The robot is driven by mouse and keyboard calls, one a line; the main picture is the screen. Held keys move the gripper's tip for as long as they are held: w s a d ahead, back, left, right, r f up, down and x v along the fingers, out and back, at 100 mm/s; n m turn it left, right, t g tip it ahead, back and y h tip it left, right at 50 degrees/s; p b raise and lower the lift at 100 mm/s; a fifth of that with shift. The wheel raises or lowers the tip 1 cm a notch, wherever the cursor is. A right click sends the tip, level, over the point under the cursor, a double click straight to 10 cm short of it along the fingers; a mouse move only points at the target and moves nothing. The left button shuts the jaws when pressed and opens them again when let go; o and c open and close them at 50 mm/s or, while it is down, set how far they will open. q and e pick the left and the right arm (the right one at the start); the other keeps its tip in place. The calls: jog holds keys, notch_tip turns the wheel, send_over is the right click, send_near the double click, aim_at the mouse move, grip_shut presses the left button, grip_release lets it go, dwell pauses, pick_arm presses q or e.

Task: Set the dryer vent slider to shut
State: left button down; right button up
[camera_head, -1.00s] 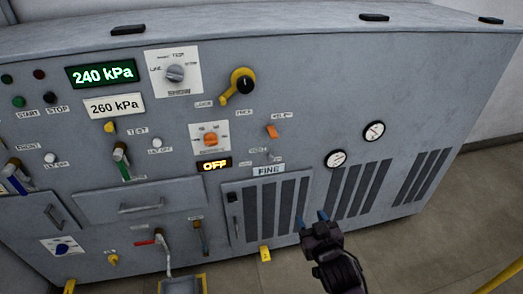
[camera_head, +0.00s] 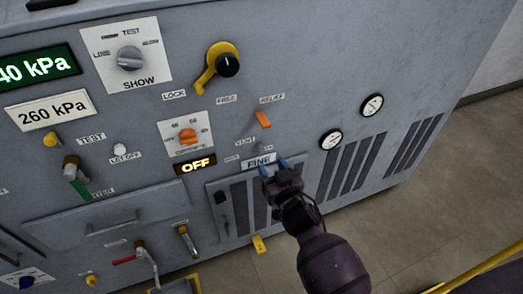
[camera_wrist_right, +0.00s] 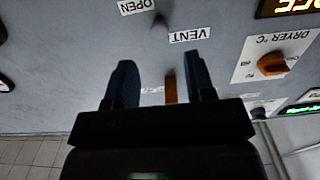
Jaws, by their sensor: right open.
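The vent slider's small grey knob (camera_head: 258,147) sits on the panel beside the VENT label, close to the OPEN label, just above the FINE display (camera_head: 259,161). It also shows at the top of the right wrist view (camera_wrist_right: 160,23), near the OPEN and VENT labels. My right gripper (camera_head: 273,166) is open and empty. Its blue fingertips appear just below the knob in the head view, over the FINE display. In the right wrist view an orange lever (camera_wrist_right: 170,88) shows between the fingers; contact is not seen. My left gripper is not in view.
The orange relief lever (camera_head: 262,119) is just above the slider. The dryer dial (camera_head: 187,137) and OFF display (camera_head: 196,167) are to the left. Two round gauges (camera_head: 372,105) and vent grilles lie right. A black latch (camera_head: 221,198) and a yellow tab (camera_head: 259,244) are below.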

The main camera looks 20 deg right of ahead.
aim_at(262, 151)
jog(key=w+b, duration=0.1)
jog(key=w, duration=0.6)
jog(key=shift+w+a, duration=0.1)
jog(key=shift+w, duration=0.05)
grip_shut()
